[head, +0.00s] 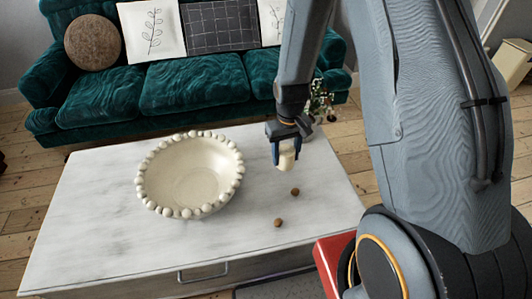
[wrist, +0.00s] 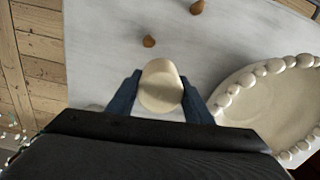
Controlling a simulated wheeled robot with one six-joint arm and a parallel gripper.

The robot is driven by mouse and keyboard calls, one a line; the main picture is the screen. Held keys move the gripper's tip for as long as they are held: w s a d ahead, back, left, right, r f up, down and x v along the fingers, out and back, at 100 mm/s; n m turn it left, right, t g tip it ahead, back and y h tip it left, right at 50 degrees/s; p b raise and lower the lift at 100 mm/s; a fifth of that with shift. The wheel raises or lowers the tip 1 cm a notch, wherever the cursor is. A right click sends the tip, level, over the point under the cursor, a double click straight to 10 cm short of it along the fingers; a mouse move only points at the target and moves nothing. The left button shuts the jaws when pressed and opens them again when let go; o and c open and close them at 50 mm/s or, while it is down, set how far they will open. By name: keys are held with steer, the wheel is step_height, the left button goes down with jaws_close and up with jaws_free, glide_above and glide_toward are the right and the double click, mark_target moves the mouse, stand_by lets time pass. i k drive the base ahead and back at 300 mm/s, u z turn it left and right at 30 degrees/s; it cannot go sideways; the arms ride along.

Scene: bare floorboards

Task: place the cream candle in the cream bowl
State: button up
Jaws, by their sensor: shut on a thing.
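The cream candle (head: 286,160) is a small pale cylinder, held upright or nearly so between the fingers of my gripper (head: 285,150). In the wrist view the candle (wrist: 161,86) sits between the two blue fingertips (wrist: 160,97). The gripper is shut on it. The cream bowl (head: 190,174) is wide and round with beads along its rim, and it stands on the white table to the left of my gripper. In the wrist view the bowl (wrist: 236,97) is at the right, apart from the candle. The bowl's visible inside is empty.
The white table (head: 90,220) bears two small brown round things (head: 295,191), (head: 278,223) near my gripper. A plant (head: 320,100) is behind the gripper. A green sofa (head: 190,85) stands beyond the table. The table's left part is clear.

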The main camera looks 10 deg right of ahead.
mark_target(197, 187)
steer(key=k, duration=1)
steer(key=u, duration=2.2)
steer(key=i, duration=1.2)
steer(key=z, duration=2.3)
steer(key=i, duration=0.5)
steer(key=u, duration=0.1)
